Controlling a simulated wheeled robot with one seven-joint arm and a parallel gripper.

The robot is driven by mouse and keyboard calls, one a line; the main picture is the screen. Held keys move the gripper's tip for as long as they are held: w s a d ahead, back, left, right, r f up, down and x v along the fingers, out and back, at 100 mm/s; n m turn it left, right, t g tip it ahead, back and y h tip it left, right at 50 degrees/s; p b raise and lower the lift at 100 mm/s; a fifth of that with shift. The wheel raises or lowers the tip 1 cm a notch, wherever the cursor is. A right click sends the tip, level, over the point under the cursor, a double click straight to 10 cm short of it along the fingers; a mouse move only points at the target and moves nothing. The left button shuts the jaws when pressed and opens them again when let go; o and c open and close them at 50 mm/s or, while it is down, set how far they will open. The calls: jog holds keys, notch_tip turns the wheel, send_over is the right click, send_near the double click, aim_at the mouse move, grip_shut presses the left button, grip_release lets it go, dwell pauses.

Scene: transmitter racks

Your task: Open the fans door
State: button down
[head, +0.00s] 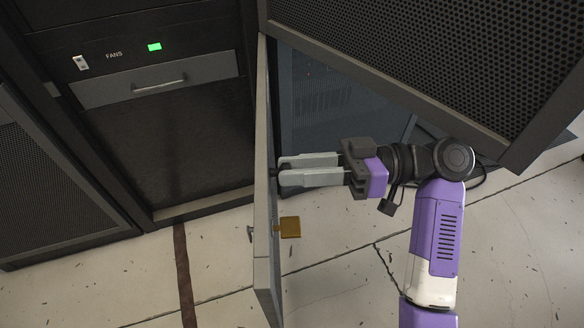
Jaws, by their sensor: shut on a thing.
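The fans cabinet has a panel marked FANS (114,55). Its door (264,130) stands swung out from the cabinet and shows nearly edge-on in the middle of the head view. The dark cabinet interior is exposed to its left. My gripper (279,171) reaches in from the right, with its fingertips against the door's right face. It is shut on a small part of the door there, mostly hidden by the fingers. A brass-coloured piece (289,227) sticks out from the door below my gripper. A small latch (249,233) shows on the door's left side.
A large mesh panel (430,50) hangs over the upper right, close above my arm. Pale floor lies clear around the door's lower end.

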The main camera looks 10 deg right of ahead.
jog(key=w+d+n+g+b, duration=0.2)
jog(key=d+g+b, duration=0.1)
jog(key=d, duration=0.6)
jog(key=shift+d+n+g, duration=0.3)
jog(key=shift+n+g, duration=0.1)
jog(key=shift+g, duration=0.2)
jog(key=shift+s, duration=0.1)
jog(key=c, duration=1.1)
grip_release()
jog(key=shift+c, duration=0.2)
jog(key=shift+d, duration=0.1)
jog(key=w+d, duration=0.1)
jog(key=d, duration=0.6)
jog(key=shift+w+d, duration=0.2)
